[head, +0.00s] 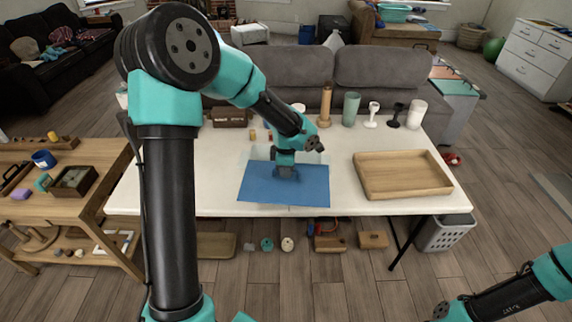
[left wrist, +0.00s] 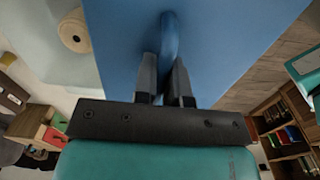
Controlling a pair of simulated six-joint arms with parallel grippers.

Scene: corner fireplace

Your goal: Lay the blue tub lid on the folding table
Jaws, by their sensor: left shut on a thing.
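The blue tub lid (head: 254,188) is a flat rectangle over the front middle of the white folding table (head: 180,190). My left gripper (head: 286,172) comes down on it from above and is shut on its raised handle. In the left wrist view the lid (left wrist: 215,40) fills the upper middle, with its handle (left wrist: 169,35) between the two fingers (left wrist: 165,80). I cannot tell whether the lid touches the tabletop or hangs just above it. A pale translucent tub (head: 256,153) shows partly behind the lid. My right arm shows at the lower right; its fingers cannot be made out.
A wooden tray (head: 400,190) lies right of the lid. A tall wooden piece (head: 325,105), a green cup (head: 351,108) and several goblets and cups stand along the back edge. A wooden side table (head: 70,200) stands at the left. The tabletop left of the lid is bare.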

